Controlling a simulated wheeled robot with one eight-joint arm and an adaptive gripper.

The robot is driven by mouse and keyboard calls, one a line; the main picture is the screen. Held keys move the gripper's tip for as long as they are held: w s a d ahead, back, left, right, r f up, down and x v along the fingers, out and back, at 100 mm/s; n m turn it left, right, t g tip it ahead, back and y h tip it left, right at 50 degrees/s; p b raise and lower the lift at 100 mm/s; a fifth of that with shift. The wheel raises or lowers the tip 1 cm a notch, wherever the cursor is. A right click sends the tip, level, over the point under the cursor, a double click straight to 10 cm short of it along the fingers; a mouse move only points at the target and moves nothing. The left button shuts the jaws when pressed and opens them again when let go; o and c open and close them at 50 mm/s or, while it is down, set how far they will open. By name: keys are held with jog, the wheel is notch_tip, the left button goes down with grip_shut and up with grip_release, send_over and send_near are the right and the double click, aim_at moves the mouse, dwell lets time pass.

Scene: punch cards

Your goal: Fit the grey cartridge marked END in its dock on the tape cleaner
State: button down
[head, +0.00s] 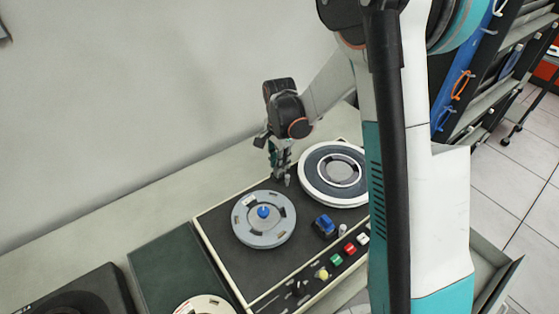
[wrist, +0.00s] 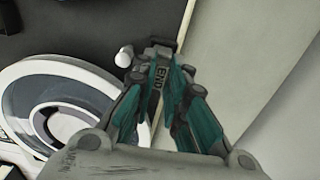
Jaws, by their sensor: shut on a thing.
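The grey cartridge (wrist: 159,77), marked END, is held between the teal fingers of my gripper (wrist: 160,88) in the wrist view. In the head view my gripper (head: 279,166) points down over the far edge of the tape cleaner (head: 222,230), between its two reels. The cartridge is too small and too much covered by the fingers to make out clearly there. A dark block (wrist: 165,32) lies just beyond the cartridge in the wrist view; I cannot tell whether it is the dock or whether the cartridge touches it.
A white post (wrist: 124,57) stands close beside the cartridge. A grey reel with a blue hub (head: 264,231) and a white-rimmed reel (head: 312,186) flank my gripper. A blue block (head: 324,225) and coloured buttons (head: 337,260) are nearer the front. The wall is behind.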

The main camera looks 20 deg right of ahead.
jog(key=shift+f+b, duration=0.5)
jog(key=shift+f, duration=0.15)
jog(key=c, duration=1.5)
grip_release()
jog(key=shift+c, duration=0.2)
jog(key=shift+c, duration=0.9)
jog(key=shift+r, duration=0.1)
jog(key=shift+r+p, duration=2.4)
jog(key=shift+r, duration=1.55)
